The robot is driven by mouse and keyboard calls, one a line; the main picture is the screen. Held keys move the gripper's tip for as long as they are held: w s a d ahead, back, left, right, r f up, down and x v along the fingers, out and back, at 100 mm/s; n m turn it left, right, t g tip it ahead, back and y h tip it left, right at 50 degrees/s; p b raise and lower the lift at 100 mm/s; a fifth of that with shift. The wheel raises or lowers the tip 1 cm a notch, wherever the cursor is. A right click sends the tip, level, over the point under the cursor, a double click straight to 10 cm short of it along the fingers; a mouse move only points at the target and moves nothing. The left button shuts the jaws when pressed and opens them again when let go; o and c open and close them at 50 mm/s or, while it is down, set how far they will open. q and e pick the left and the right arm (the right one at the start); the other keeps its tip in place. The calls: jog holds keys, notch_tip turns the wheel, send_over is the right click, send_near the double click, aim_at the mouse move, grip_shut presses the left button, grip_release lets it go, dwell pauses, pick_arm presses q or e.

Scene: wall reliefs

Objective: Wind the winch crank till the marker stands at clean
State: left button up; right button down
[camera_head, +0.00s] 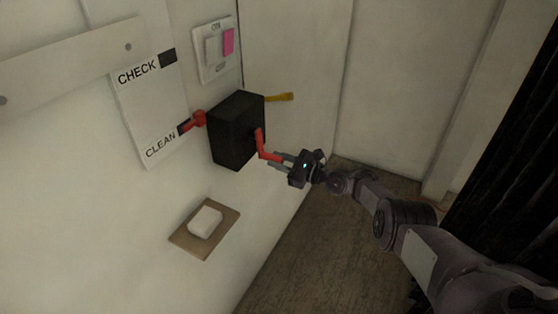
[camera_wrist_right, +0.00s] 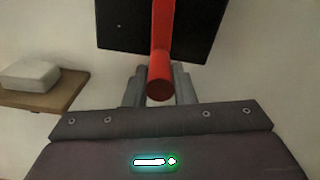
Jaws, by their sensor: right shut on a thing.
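A black winch box (camera_head: 236,130) is fixed to the wall. Its red crank (camera_head: 262,145) comes out of the front face, and the crank handle (camera_wrist_right: 160,80) also shows in the right wrist view. My right gripper (camera_head: 278,160) is shut on the crank handle, one finger at each side. A white scale plate (camera_head: 150,105) left of the box carries CHECK at the top and CLEAN lower down, each with a dark mark. A red marker (camera_head: 197,119) stands close to the dark mark beside CLEAN; its tip seems to touch it. My left gripper is not in view.
A yellow lever (camera_head: 280,97) sticks out behind the box. Above is a switch plate (camera_head: 215,50) marked ON with a pink part. Below, a small wooden shelf (camera_head: 182,238) holds a white block (camera_head: 205,222). The floor (camera_head: 300,265) below my right arm is clear.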

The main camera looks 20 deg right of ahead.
jog(key=shift+f, duration=0.15)
jog(key=c, duration=1.2)
grip_release()
jog(key=shift+s+d, duration=0.2)
jog(key=p+v, duration=0.3)
jog(key=v, duration=0.4)
jog(key=shift+p, duration=0.3)
jog(key=shift+s, duration=0.2)
